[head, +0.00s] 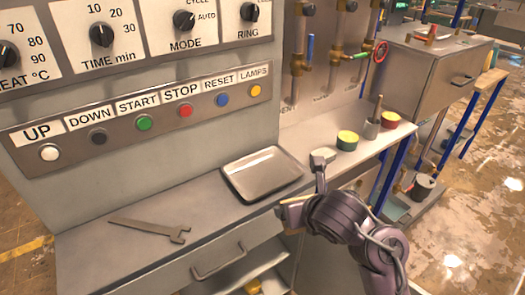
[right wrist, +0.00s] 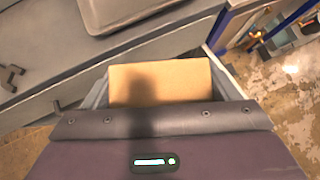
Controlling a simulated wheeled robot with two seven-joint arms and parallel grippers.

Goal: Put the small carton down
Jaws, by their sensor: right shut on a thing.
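The small carton (right wrist: 160,82) is a plain tan block between the fingers of my right gripper (right wrist: 158,88) in the right wrist view. My right gripper (head: 301,192) is shut on it. In the head view only a thin pale edge of the carton (head: 296,200) shows; my gripper hides the rest. The gripper is at the counter's front edge, just right of the metal tray (head: 235,188). I cannot tell whether the carton touches the counter. My left gripper is in neither view.
A wrench (head: 150,230) lies on the counter (head: 90,255) left of the tray. A yellow-green round item (head: 347,141), a grey pot (head: 371,129) and a red-yellow round item (head: 390,120) stand farther right. Bare counter lies between wrench and tray. A drawer handle (head: 218,263) projects below.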

